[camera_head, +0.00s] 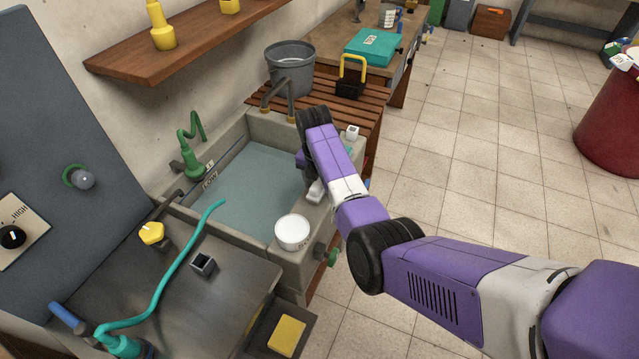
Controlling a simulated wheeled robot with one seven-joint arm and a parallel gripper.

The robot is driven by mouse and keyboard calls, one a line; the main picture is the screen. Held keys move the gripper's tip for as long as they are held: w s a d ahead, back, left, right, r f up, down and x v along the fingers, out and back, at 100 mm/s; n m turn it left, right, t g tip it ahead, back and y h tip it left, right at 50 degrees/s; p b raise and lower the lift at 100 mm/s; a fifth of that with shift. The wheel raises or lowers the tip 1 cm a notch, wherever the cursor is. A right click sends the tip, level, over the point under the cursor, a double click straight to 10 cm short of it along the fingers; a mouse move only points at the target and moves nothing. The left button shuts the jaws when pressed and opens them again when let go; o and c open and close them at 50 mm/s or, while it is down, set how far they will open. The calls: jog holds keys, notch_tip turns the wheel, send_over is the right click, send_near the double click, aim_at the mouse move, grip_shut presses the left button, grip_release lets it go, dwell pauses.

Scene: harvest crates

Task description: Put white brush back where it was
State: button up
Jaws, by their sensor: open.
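My arm reaches in from the right and bends down over the right rim of the stone sink (330,222). My gripper (314,191) is low beside that rim, open, and partly hidden behind my own wrist links. I cannot make out the white brush for certain. A small white block-like thing (352,132) sits at the far right corner of the sink, just beyond my wrist. Whether it is part of the brush is too small to tell. A white round tub (292,232) stands on the near right rim, close to my gripper.
The sink holds water (250,190). A grey bucket (290,66) and a black caddy with a yellow handle (350,84) stand on the slatted bench behind. A teal hose (180,262) lies over the near counter. A yellow sponge-like block (287,335) is at front. Open tiled floor lies right.

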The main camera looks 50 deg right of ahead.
aim_at(317, 183)
notch_tip(317, 183, up, 12)
jog(key=a, duration=0.1)
jog(key=shift+s+a+r+b, duration=0.15)
jog(key=shift+s+a+b, duration=0.05)
jog(key=shift+b, duration=0.2)
dwell(0.6)
